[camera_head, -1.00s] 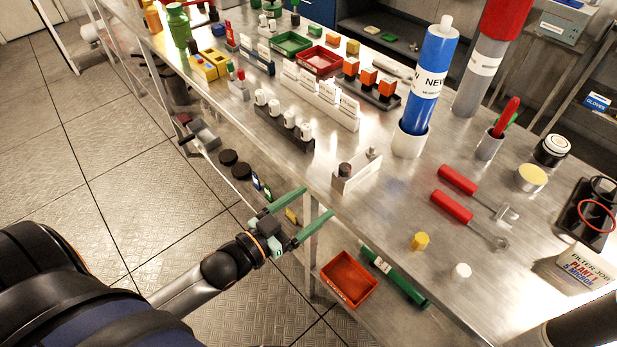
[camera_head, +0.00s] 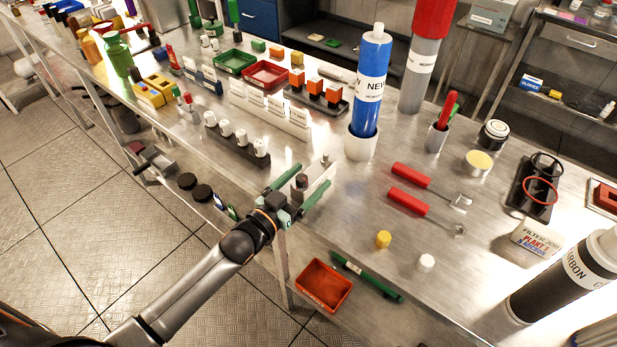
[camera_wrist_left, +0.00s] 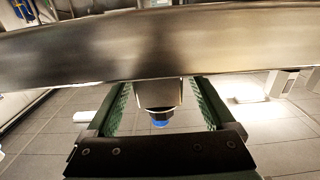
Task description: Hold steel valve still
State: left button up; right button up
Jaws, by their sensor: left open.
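A small pale metal block (camera_head: 322,187) stands at the bench's front edge, with a dark round knob or fitting (camera_head: 300,181) at its near end and a small steel piece on top at its far end. I cannot tell for sure which part is the steel valve. My left gripper (camera_head: 312,176) is open, its green fingers on either side of the dark fitting in the head view. In the left wrist view a steel fitting with a dark collar and blue tip (camera_wrist_left: 160,112) shows between the open fingers; no contact is clear. My right gripper is not in view.
Left of the gripper is a rack of white-capped pieces (camera_head: 237,141). A blue cylinder (camera_head: 370,85) stands behind in a white cup. Red-handled wrenches (camera_head: 408,202) lie to the right. An orange-red tray (camera_head: 324,286) is below the bench edge.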

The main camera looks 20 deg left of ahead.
pick_arm(q)
jog(key=shift+w+d, duration=0.15)
jog(key=shift+w, duration=0.2)
jog(key=shift+c, duration=0.2)
grip_shut()
dwell(0.4)
dwell(0.9)
dwell(0.7)
jog(key=shift+c, duration=0.6)
grip_release()
grip_shut()
